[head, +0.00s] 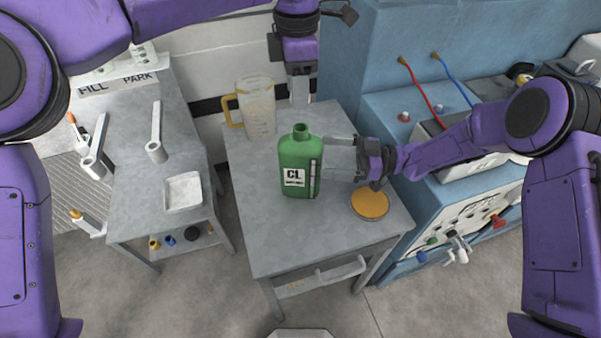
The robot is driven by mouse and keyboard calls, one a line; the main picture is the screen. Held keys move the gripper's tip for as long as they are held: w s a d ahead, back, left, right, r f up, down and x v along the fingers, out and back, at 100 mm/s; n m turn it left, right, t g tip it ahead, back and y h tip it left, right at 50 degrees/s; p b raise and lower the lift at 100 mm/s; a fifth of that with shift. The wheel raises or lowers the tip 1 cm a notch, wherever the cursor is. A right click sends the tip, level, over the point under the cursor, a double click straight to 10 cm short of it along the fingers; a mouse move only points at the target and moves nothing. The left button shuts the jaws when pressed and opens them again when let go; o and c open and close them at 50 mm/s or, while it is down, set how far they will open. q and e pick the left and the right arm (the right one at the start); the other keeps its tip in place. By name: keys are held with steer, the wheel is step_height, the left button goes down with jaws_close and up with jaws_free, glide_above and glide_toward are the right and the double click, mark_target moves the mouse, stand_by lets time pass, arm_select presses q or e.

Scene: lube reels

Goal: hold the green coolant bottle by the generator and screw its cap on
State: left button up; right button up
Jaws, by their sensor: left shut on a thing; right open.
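The green coolant bottle (296,168), with a white CL label, stands upright on the grey table. Its neck (300,131) looks open, with no cap on it. My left gripper (299,101) points down just behind and above the neck in the picture. It is shut, but what it holds is too small or hidden to make out. My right gripper (326,157) is open at the bottle's right side, its fingers level with the body. I cannot tell whether they touch it. I cannot make out the bottle's cap.
A clear jug with a yellow handle (257,108) stands behind the bottle to the left. A round dish with orange contents (370,203) sits at the table's right. The blue generator (385,110) rises to the right. The table's front is clear.

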mark_target(302, 154)
steer(key=a, duration=0.7)
steer(key=shift+w+a, duration=0.25)
steer(key=shift+w, duration=0.1)
steer(key=c, duration=1.5)
arm_select(q)
steer(key=shift+f, duration=2.5)
